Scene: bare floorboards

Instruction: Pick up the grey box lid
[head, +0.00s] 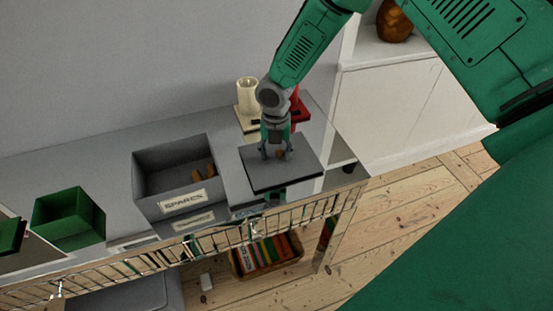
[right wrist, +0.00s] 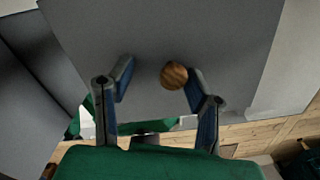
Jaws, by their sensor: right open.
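The grey box lid (head: 302,170) is a flat dark square with a small round wooden knob (right wrist: 174,75). In the head view it lies right of the open grey box (head: 150,182) labelled SPARES. I cannot tell what bears it. My right gripper (head: 276,154) is over the lid, pointing down. In the right wrist view its fingers (right wrist: 160,82) are apart, with the knob between them, closer to the right finger. No grip on the knob shows. My left gripper is not in view.
A green open box (head: 72,218) stands at the left. A metal rail (head: 215,240) runs along the front edge. A basket of coloured items (head: 266,254) sits below.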

